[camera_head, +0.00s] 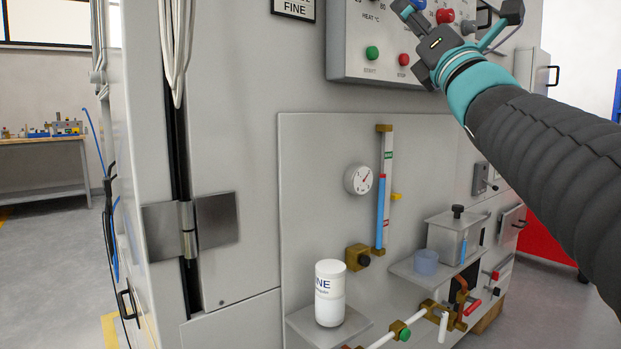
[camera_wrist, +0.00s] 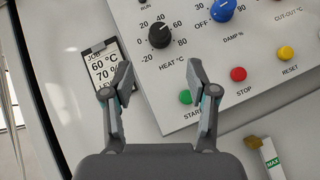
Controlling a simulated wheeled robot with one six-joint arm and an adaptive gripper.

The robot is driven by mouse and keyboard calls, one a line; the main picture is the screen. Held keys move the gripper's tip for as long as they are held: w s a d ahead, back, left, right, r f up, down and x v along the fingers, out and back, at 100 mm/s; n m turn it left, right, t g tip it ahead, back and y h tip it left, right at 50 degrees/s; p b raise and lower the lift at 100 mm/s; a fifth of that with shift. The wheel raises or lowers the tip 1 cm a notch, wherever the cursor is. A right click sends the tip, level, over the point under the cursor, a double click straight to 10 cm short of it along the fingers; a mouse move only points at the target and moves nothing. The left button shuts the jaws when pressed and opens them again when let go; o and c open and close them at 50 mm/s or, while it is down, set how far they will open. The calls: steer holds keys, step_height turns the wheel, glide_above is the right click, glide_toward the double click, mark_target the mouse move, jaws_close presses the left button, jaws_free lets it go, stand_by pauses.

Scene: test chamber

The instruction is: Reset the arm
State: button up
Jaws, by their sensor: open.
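My gripper (camera_wrist: 160,82) is open and empty in the wrist view, with its two fingers apart in front of the control panel. In the head view my gripper (camera_head: 412,12) is at the top right, close to the panel, and its tips are partly cut off by the frame edge. The control panel (camera_head: 345,45) carries a black heat knob (camera_wrist: 159,35), a blue damp knob (camera_wrist: 222,9), a green start button (camera_wrist: 185,97), a red stop button (camera_wrist: 238,74) and a yellow reset button (camera_wrist: 286,53). I cannot tell whether the fingers touch anything.
A workbench (camera_head: 45,140) stands far left. The floor at left is clear.

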steer(key=w+d+f+m+g+h, duration=0.2)
steer(key=w+d+f+m+h, duration=0.15)
steer(key=f+m+h, duration=0.35)
steer(key=w+d+f+m+g+h, duration=0.1)
steer(key=w+d+f+m+h, duration=0.2)
steer(key=m, duration=0.5)
steer(key=s+d+f+m+g+h, duration=0.25)
steer(key=f+m+g, duration=0.55)
steer(key=f, duration=0.9)
steer(key=s+a+f+m+g+y, duration=0.1)
steer(key=s+a+f+m+g, duration=0.25)
steer(key=f, duration=0.55)
steer(key=s+d+f+m+g+y, duration=0.1)
steer(key=s+f+m+g, duration=0.1)
steer(key=s+f+m, duration=0.45)
steer(key=s+a+f+g+y, duration=0.1)
steer(key=s+a+f, duration=0.3)
steer(key=s+f, duration=0.3)
steer(key=s+a+f+g+y, duration=0.1)
steer(key=s+a+f, duration=0.3)
steer(key=s+f, duration=0.4)
steer(key=shift+s+a+g+y, duration=0.35)
steer(key=shift+s+a+g, duration=0.05)
steer(key=shift+g, duration=0.15)
